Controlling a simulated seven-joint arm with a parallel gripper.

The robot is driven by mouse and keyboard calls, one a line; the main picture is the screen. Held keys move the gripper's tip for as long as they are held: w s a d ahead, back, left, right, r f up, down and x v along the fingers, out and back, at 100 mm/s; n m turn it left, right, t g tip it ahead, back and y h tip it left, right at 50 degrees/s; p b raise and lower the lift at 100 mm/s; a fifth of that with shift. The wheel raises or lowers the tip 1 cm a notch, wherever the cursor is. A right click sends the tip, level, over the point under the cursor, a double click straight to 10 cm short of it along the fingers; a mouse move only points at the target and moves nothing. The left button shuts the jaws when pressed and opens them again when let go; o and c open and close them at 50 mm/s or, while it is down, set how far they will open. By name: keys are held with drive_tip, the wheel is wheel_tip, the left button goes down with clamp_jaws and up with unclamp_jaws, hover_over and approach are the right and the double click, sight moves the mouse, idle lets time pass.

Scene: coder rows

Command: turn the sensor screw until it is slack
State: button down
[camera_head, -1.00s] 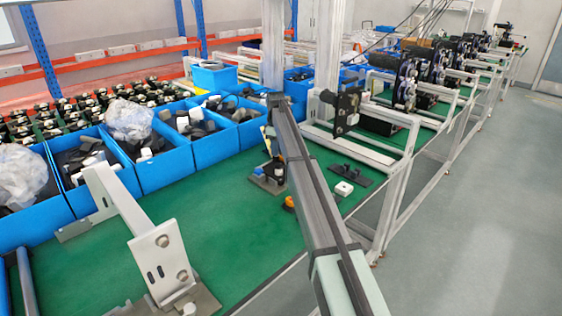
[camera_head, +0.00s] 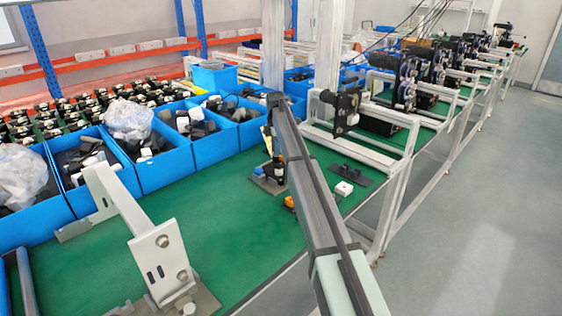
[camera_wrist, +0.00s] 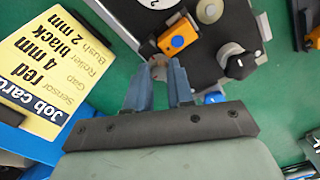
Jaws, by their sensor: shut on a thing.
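In the wrist view my gripper (camera_wrist: 165,64) has its two blue-grey fingers closed around a small greyish screw head (camera_wrist: 159,68), mostly hidden between the tips. It lies beside an orange sensor block (camera_wrist: 178,40) with a blue face, on a dark grey base plate (camera_wrist: 210,62). A black round knob (camera_wrist: 238,66) stands to the right on the same plate, and a white disc shows at the top edge. In the head view the coder unit (camera_head: 266,180) stands on the green table, partly behind my arm, which hides the fingertips.
A yellow job card (camera_wrist: 45,62) lies left in the wrist view, reading red, 4 mm, black, 2 mm. Blue bins (camera_head: 165,170) line the back of the green table (camera_head: 215,235). A white bracket (camera_head: 160,255) stands front left. A white block (camera_head: 343,188) sits to the right.

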drive_tip(key=shift+n, duration=1.2)
drive_tip(key=c, duration=1.1)
unclamp_jaws()
drive_tip(key=m, duration=2)
drive_tip(key=shift+m, duration=0.3)
